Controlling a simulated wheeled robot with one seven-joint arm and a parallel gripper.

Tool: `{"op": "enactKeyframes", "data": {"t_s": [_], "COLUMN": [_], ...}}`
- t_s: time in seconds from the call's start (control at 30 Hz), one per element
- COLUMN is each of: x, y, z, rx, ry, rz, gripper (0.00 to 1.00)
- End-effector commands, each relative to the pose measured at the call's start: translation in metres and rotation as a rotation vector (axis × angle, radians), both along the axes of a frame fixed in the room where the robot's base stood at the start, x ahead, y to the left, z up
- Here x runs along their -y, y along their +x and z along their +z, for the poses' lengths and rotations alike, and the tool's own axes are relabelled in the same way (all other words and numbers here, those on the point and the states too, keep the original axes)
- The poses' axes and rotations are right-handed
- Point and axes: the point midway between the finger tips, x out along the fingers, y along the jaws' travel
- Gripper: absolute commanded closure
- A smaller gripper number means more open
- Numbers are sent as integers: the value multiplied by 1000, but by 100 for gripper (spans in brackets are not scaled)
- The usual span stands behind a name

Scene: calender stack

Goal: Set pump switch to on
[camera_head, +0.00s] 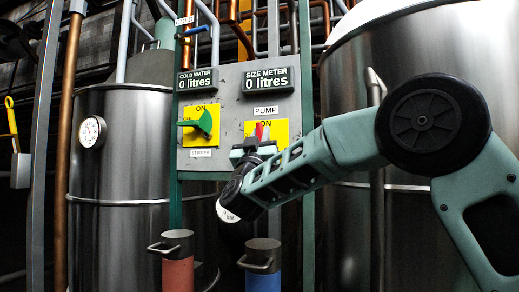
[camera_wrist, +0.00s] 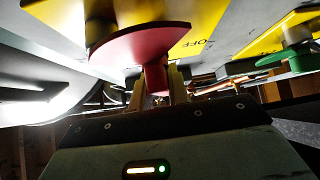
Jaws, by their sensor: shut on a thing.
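The red pump switch (camera_head: 259,131) sits on a yellow plate (camera_head: 281,131) under the PUMP label (camera_head: 265,111). In the head view my gripper (camera_head: 254,147) covers the lower part of the switch and plate. In the wrist view the red switch (camera_wrist: 140,43) is close up, with its narrow handle between my two fingers (camera_wrist: 158,90). My gripper is shut on that handle. The word OFF shows on the yellow plate (camera_wrist: 207,22) beside it. The exact angle of the switch is hard to tell.
A green switch (camera_head: 205,122) on another yellow plate is to the left, above a STIRRER label. It also shows in the wrist view (camera_wrist: 290,58). Both displays above read 0 litres. Red (camera_head: 178,270) and blue (camera_head: 263,279) handled cylinders stand below. Steel tanks flank the panel.

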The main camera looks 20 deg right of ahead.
Motion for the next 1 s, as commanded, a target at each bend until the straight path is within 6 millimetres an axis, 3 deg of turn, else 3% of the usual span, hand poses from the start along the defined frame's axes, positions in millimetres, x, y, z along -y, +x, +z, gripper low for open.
{"op": "enactKeyframes", "data": {"t_s": [0.73, 0.77, 0.8, 0.83, 1.0], "x": [1, 1, 1, 1, 1], "y": [0, 0, 0, 0, 0], "z": [-1, -1, -1, -1, 0], "rx": [50, 50, 50, 50, 52], "ry": [74, 74, 74, 74, 73], "rz": [0, 0, 0, 0, 0], "gripper": [100, 77, 66, 61, 61]}}
